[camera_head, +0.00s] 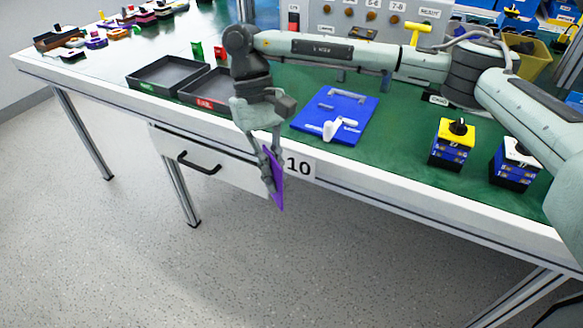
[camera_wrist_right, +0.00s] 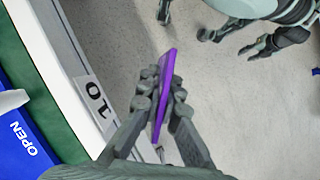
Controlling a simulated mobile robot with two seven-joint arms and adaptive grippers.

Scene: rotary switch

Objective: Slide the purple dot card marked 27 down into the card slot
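The purple card (camera_head: 273,180) is held by my right gripper (camera_head: 268,165) in front of the table's front edge, over the floor and near the label 10. It hangs tilted, and no dot or number can be read on it. In the right wrist view the purple card (camera_wrist_right: 162,95) stands between the shut fingers of my right gripper (camera_wrist_right: 162,105). Grey parts that look like my left gripper (camera_wrist_right: 235,40) show at the top of that view; its opening is unclear. I cannot make out the card slot in either view.
Black trays (camera_head: 168,76) lie on the green tabletop. A blue board (camera_head: 337,112) with a white handle lies right of my right gripper. A yellow-topped switch box (camera_head: 453,143) and a white-topped one (camera_head: 515,160) stand further right. A drawer (camera_head: 215,160) is under the table.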

